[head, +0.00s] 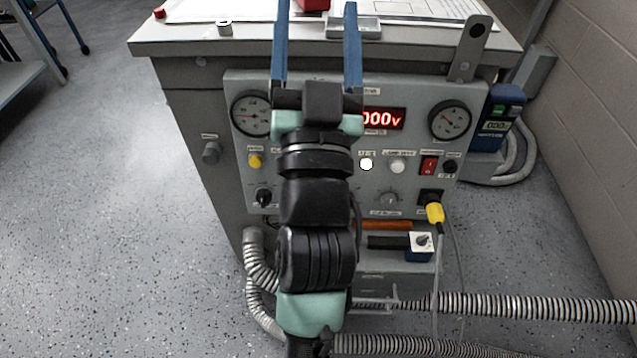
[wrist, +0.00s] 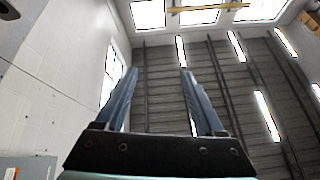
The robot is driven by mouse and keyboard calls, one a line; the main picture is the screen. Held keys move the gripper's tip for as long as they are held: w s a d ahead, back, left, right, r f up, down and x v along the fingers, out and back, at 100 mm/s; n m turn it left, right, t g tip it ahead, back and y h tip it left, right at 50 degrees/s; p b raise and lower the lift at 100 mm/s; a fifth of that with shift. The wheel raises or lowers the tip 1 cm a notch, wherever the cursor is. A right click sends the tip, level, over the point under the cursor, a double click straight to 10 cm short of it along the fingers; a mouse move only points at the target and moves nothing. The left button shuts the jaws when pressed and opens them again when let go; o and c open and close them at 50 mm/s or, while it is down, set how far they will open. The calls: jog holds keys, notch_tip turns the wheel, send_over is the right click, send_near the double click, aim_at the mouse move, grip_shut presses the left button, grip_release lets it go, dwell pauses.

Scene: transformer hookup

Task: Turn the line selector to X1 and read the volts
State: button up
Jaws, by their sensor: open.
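My gripper (head: 316,42) is open and empty, its two blue fingers pointing up in front of the grey test panel (head: 320,190). In the wrist view the open fingers (wrist: 155,100) point at the ceiling. The red digital volt display (head: 381,119) shows "000v" in its visible part; my arm covers its left end. A black pointer knob (head: 263,197) sits at the panel's lower left, and a grey knob (head: 389,199) at its lower right. Their labels are too small to read, so I cannot tell which is the line selector. My arm hides the panel's middle.
Round gauges sit at the left (head: 252,114) and right (head: 451,121). A yellow plug (head: 435,212) with a cable is at the lower right. A small blue box with a dial (head: 420,246) sits below. Corrugated hoses (head: 520,306) run across the front. Open floor (head: 120,200) lies left.

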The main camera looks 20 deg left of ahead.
jog(key=a+f+m+g, duration=0.2)
jog(key=a+f, duration=0.2)
jog(key=f, duration=1.2)
jog(key=s+d+f+m+g+h, duration=0.1)
jog(key=s+f, duration=0.2)
jog(key=f, duration=0.4)
jog(key=s+d+f+m+g+h+p, duration=0.1)
jog(key=s+f+h, duration=0.15)
jog(key=f, duration=0.55)
jog(key=s+f+m+g+h, duration=0.1)
jog(key=s+f, duration=0.3)
jog(key=f, duration=0.3)
jog(key=w+a+b, duration=0.2)
jog(key=w+b, duration=0.1)
jog(key=w, duration=0.9)
jog(key=shift+w+f, duration=0.1)
grip_shut()
